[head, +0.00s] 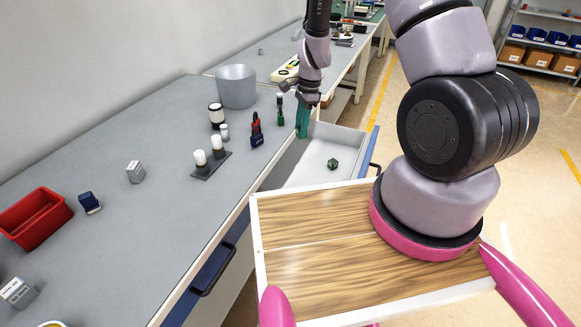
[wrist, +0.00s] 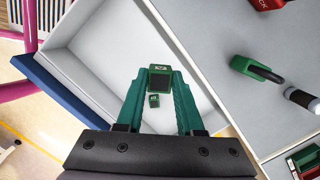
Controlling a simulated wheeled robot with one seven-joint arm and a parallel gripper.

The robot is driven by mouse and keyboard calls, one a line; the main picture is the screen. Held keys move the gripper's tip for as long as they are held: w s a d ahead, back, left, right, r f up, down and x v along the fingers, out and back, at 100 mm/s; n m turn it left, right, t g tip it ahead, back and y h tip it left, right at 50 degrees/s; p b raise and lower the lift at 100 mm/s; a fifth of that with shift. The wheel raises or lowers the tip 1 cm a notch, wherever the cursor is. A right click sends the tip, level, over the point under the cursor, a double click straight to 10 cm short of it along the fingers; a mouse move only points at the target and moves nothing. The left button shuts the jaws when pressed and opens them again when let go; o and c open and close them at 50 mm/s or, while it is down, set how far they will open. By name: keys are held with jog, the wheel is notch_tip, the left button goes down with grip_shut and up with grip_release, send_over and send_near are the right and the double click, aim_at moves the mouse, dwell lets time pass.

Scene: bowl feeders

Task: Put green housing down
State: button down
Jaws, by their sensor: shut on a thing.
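My gripper (wrist: 160,75) has green fingers and points down over the open drawer (head: 345,141). In the wrist view its fingertips are shut on a green housing (wrist: 159,83), which has a dark face with a small pale label. In the head view my gripper (head: 303,124) is at the drawer's left side, beside the bench edge, and the held housing cannot be made out there. A small dark green part (head: 332,163) lies on the drawer floor. It also shows in the wrist view (wrist: 154,101), between the fingers and below the held housing.
Much of the drawer floor is bare.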

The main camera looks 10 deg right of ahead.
notch_tip(320, 180, down, 18)
jog(key=shift+r, duration=0.15)
dwell(0.3)
jog(key=c, duration=0.5)
grip_release()
jog(key=shift+c, duration=0.2)
